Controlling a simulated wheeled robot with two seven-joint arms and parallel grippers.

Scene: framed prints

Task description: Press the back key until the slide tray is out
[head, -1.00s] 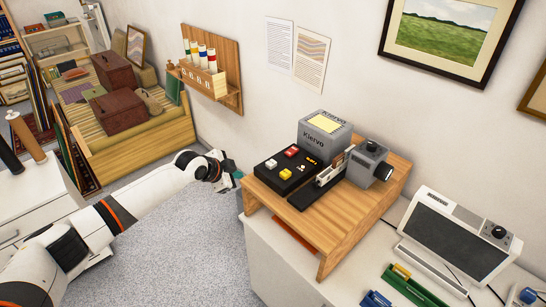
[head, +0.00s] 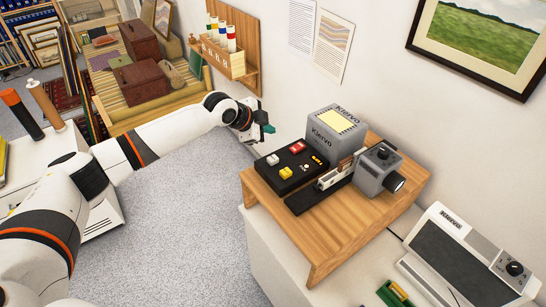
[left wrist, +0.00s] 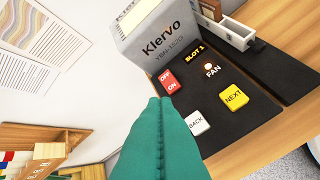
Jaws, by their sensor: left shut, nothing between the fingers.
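The grey Klervo slide projector (head: 377,170) stands on a wooden stand, with its grey box (head: 335,130) behind a black key panel (head: 290,175). The white BACK key (head: 272,160) is at the panel's left end; it also shows in the left wrist view (left wrist: 197,122). The yellow NEXT key (left wrist: 234,96) is beside it. The slide tray (head: 338,175) sits in the track beside the projector; its end also shows in the left wrist view (left wrist: 232,22). My left gripper (head: 268,129) is shut and empty, beyond the panel's left end and apart from the keys. My right gripper is not in view.
A red OFF/ON switch (left wrist: 169,82) and a FAN knob (left wrist: 208,66) share the panel. The wooden stand (head: 315,245) rests on a white cabinet. A wall rack with bottles (head: 230,60) is behind my left arm. A light box (head: 465,255) stands at right.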

